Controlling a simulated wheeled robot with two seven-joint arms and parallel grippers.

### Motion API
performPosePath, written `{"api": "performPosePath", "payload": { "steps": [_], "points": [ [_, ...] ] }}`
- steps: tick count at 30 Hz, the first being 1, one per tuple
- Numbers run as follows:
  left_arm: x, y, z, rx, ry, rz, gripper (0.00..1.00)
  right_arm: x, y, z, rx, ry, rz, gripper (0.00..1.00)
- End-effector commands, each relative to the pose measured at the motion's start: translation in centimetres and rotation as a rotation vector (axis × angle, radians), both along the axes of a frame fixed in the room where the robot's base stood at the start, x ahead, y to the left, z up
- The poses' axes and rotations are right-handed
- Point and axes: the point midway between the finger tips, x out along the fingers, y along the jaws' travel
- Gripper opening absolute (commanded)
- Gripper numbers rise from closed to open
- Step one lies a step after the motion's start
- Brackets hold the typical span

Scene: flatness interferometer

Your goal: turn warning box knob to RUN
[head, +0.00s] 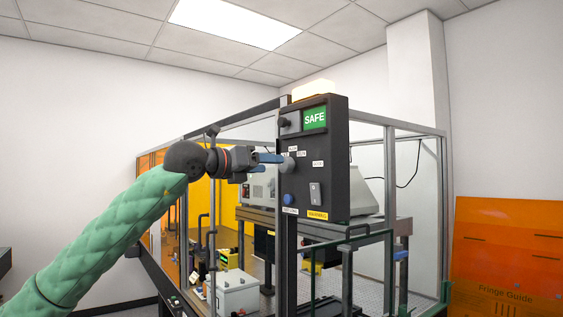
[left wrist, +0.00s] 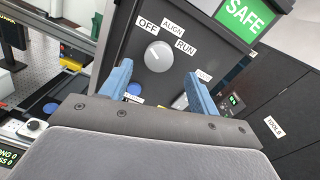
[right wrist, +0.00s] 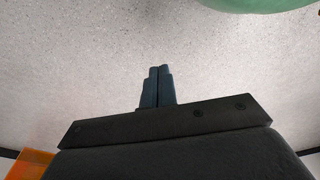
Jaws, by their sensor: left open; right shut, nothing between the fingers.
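The warning box (head: 334,160) is a dark panel on the enclosure's corner post, with a lit green SAFE sign (head: 314,118). Its round grey knob (left wrist: 158,56) shows in the left wrist view, with OFF, ALIGN and RUN labels around its upper side. The knob's pointer mark is too faint to read. My left gripper (head: 270,158) has its blue fingers pointing at the panel beside the knob. In the left wrist view its fingers (left wrist: 158,82) are spread, with the knob beyond and between them, apparently not gripped. My right gripper (right wrist: 158,72) is shut and empty, facing a pale speckled surface.
Below the knob the box carries a blue button (head: 288,199) and a grey switch (head: 315,194). The glass enclosure frame (head: 388,190) surrounds a bench behind it. An orange Fringe Guide panel (head: 505,255) stands at the right. A grey box (head: 237,291) sits low in front.

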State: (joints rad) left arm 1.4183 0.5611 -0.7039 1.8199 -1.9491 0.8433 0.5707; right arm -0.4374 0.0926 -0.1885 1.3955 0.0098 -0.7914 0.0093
Motion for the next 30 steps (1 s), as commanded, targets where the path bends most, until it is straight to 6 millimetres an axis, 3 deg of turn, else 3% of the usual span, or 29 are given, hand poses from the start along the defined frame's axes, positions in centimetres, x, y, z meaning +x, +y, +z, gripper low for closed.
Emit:
{"api": "performPosePath", "payload": {
  "steps": [15, 29, 30],
  "points": [
    [3.0, -3.7, 0.2, -0.001, 0.001, -0.001, 0.61, -2.2, -1.8, -4.6, -0.012, -0.035, 0.011, 0.0],
    [3.3, -4.2, 0.0, 0.0, 0.0, -0.001, 0.61, -2.5, -2.1, -5.2, -0.014, -0.041, 0.013, 0.0],
    [3.3, -4.2, 0.0, 0.0, 0.0, -0.001, 0.55, -2.5, -2.1, -5.2, -0.014, -0.041, 0.013, 0.0]
  ]
}}
